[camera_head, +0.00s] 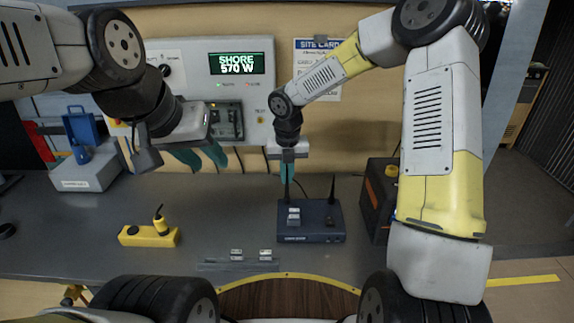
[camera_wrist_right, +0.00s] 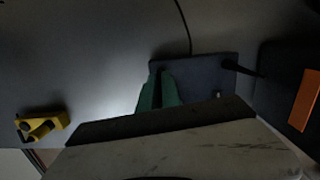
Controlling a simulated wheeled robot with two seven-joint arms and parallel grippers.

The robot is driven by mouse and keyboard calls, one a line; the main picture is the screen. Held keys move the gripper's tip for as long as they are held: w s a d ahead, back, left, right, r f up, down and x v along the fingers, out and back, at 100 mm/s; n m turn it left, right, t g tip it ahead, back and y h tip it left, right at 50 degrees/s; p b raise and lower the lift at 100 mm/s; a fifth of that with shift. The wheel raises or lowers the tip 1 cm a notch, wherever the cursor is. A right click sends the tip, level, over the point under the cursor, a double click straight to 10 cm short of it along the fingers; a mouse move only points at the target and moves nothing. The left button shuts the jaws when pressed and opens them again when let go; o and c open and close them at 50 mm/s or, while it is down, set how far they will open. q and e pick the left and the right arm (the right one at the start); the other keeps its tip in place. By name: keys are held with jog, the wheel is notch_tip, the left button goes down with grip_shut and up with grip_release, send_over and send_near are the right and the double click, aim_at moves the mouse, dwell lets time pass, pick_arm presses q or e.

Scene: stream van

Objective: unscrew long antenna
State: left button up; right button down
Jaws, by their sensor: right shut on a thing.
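A dark blue router box (camera_head: 325,232) stands on the grey bench, and it also shows in the right wrist view (camera_wrist_right: 205,72). Two black antennas rise from its back edge. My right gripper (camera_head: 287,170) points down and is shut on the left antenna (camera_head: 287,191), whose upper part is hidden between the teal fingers. In the right wrist view the fingers (camera_wrist_right: 159,90) are at that corner of the router. The right antenna (camera_head: 332,188) stands free; it also shows in the wrist view (camera_wrist_right: 241,68). My left gripper (camera_head: 199,157) is open and empty by the wall panel.
A yellow device (camera_head: 148,237) with a black stub lies left on the bench. Small grey blocks (camera_head: 237,255) lie near the front edge. A black-and-orange case (camera_head: 377,205) stands close right of the router. A blue-handled tool on a grey base (camera_head: 88,170) stands back left.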

jog(key=shift+n, duration=0.3)
jog(key=n, duration=0.4)
jog(key=shift+a, duration=0.1)
jog(key=n, duration=0.4)
jog(key=shift+s+y, duration=0.1)
jog(key=shift+y, duration=0.3)
jog(key=c, duration=1.6)
grip_release()
jog(key=m, duration=0.4)
